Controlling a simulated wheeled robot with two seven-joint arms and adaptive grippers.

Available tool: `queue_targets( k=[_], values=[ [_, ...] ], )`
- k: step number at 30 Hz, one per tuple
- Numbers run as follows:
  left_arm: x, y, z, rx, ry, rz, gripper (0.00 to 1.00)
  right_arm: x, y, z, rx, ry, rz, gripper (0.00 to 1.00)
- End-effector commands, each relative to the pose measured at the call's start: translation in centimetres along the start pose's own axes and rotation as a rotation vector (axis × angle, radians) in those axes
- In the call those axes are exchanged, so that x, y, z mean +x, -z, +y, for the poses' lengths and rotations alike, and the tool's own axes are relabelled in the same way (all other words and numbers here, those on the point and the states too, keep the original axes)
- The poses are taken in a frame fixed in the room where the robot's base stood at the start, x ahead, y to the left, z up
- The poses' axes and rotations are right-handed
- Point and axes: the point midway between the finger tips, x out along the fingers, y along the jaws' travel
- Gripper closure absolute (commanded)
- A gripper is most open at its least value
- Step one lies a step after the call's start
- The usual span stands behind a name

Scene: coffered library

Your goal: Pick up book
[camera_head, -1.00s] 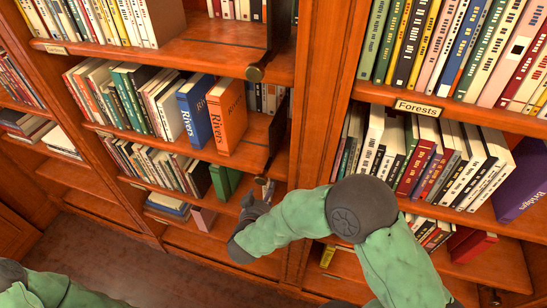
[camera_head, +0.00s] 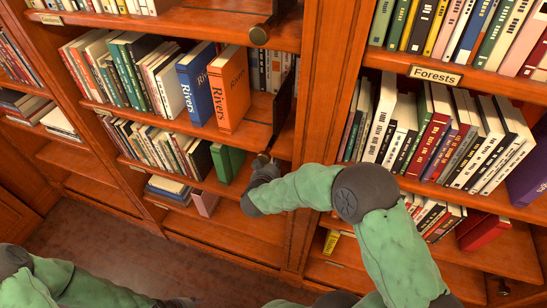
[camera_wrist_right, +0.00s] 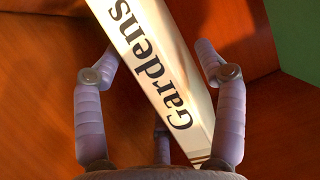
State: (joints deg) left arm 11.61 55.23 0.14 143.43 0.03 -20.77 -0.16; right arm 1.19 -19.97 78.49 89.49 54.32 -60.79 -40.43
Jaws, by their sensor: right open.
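A cream book with "Gardens" on its spine (camera_wrist_right: 160,75) stands tilted in the right wrist view, between the fingers of my right gripper (camera_wrist_right: 155,58). The fingers are spread, with a gap on each side of the spine. In the head view my right gripper (camera_head: 263,163) reaches into the shelf bay right of the green books, and the cream book is mostly hidden there. My left arm lies along the bottom left edge of the head view. A dark part at its end (camera_head: 180,302) is cut off by the frame, so its jaws cannot be made out.
Two green books (camera_head: 226,162) stand left of the right gripper. Blue and orange "Rivers" books (camera_head: 228,88) stand on the shelf above. A wooden upright divides this bay from the one with a "Forests" label (camera_head: 436,75). A pink book (camera_head: 204,203) lies on the shelf below, which has free room.

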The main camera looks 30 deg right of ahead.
Motion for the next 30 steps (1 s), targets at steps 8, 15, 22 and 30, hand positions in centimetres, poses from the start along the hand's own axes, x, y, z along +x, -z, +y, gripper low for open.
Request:
queue_targets(
  k=[8,15,22,30],
  values=[
    [0.11,0.02,-0.04,0.000,0.000,0.000,0.53,0.43,0.09,0.01,0.000,0.001,0.000,0.29],
    [0.11,0.03,-0.04,0.000,0.000,0.001,0.53,0.41,0.09,0.01,0.001,0.000,0.000,0.88],
    [0.12,0.02,-0.04,0.000,0.000,0.000,0.53,0.43,0.32,-0.01,0.003,0.000,0.005,1.00],
    [-0.03,0.02,0.01,0.000,0.000,0.000,0.53,0.47,0.50,0.03,0.002,0.000,0.004,1.00]
  ],
)
